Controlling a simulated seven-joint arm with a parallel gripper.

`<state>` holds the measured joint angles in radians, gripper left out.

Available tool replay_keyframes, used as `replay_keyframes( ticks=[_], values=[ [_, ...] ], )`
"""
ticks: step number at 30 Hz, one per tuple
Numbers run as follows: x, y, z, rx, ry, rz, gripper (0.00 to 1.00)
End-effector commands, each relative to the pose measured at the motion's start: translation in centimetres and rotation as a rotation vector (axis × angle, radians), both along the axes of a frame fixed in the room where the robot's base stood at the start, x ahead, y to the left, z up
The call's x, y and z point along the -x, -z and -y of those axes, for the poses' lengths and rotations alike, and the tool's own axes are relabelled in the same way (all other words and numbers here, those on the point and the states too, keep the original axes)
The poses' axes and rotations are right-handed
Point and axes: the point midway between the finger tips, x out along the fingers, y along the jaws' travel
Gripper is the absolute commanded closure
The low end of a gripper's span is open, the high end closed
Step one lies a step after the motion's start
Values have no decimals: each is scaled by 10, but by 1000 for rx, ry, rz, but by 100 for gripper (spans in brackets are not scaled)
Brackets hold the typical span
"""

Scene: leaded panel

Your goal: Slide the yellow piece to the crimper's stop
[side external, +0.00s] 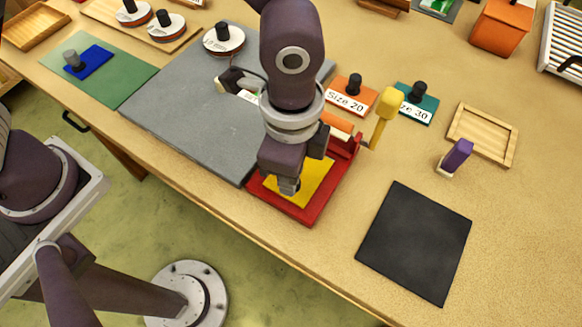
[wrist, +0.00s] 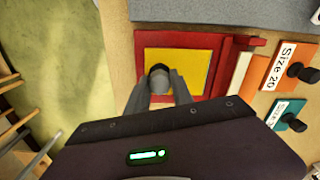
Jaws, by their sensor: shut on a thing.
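The yellow piece (side external: 314,184) lies flat on the red bed of the crimper (side external: 310,214); it also shows in the wrist view (wrist: 195,62). The crimper has a raised red part on its far side and a yellow-handled lever (side external: 384,108). My gripper (side external: 288,187) is over the yellow piece, its fingers shut on the grey knob (wrist: 160,76) on that piece. In the wrist view a red strip of bed separates the piece from the crimper's raised part (wrist: 240,45). I cannot tell clearly which edge is the stop.
A grey mat (side external: 185,95) lies beside the crimper. Orange "Size 20" (side external: 349,95) and teal (side external: 418,104) knobbed blocks stand behind it. A purple upright piece (side external: 457,155), a wooden tray (side external: 483,133) and a black mat (side external: 415,240) are to the right.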

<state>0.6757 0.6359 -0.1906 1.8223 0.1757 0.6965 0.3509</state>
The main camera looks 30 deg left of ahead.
Motion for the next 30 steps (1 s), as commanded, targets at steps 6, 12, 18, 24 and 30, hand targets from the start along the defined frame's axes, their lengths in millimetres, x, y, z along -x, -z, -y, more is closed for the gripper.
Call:
replay_keyframes(
  ticks=[6, 12, 18, 24, 30],
  values=[
    [-3, 0, 0, 0, -1, 0, 100],
    [-7, 0, 0, 0, -1, 0, 100],
    [-10, 0, 0, 1, -1, 1, 100],
    [-13, 0, 0, 0, -1, 0, 100],
    [-14, 0, 0, 0, 0, 0, 58]
  ],
)
